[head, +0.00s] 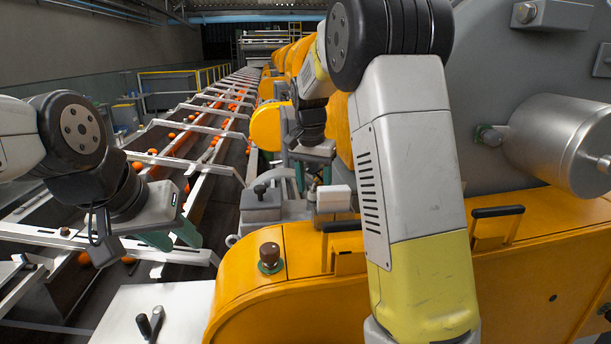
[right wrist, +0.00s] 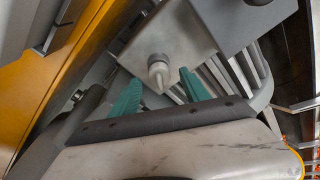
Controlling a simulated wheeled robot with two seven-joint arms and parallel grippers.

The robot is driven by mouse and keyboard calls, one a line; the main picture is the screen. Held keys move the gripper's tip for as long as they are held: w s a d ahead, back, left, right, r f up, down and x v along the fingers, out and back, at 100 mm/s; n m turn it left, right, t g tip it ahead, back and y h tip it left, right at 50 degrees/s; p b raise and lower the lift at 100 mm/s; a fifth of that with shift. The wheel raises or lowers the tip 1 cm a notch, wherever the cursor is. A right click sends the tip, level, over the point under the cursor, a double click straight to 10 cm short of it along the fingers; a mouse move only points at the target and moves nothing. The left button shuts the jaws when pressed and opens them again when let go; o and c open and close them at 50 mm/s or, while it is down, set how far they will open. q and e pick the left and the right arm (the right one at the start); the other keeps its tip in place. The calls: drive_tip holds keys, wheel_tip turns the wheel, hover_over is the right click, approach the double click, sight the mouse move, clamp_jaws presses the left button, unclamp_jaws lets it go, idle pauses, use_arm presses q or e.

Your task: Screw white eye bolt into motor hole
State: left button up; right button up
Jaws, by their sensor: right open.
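A white piece with a round collar and a tapered tip (right wrist: 158,73) stands out from a flat grey box face in the right wrist view. It may be the white eye bolt, but I see no ring on it. My right gripper (right wrist: 160,96) is open, with its green fingers on either side of the white piece and apart from it. In the head view my right gripper (head: 313,176) is over the grey finned motor (head: 276,178). I cannot make out the motor hole. My left gripper (head: 171,238) is open and empty at the left, over the conveyor side.
A small white box (head: 333,198) is right of the motor. The orange housing (head: 270,305) carries a dark knob (head: 269,255) and black handles (head: 497,212). A grey cylinder (head: 562,145) is at right. The conveyor (head: 205,140) with oranges runs back on the left.

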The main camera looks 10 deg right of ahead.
drive_tip(key=shift+f, duration=0.1)
clamp_jaws()
drive_tip(key=m, duration=0.6)
drive_tip(key=shift+g+h, duration=0.4)
drive_tip(key=m, duration=0.6)
drive_tip(key=shift+g, duration=0.4)
drive_tip(key=shift+c, duration=1.4)
unclamp_jaws()
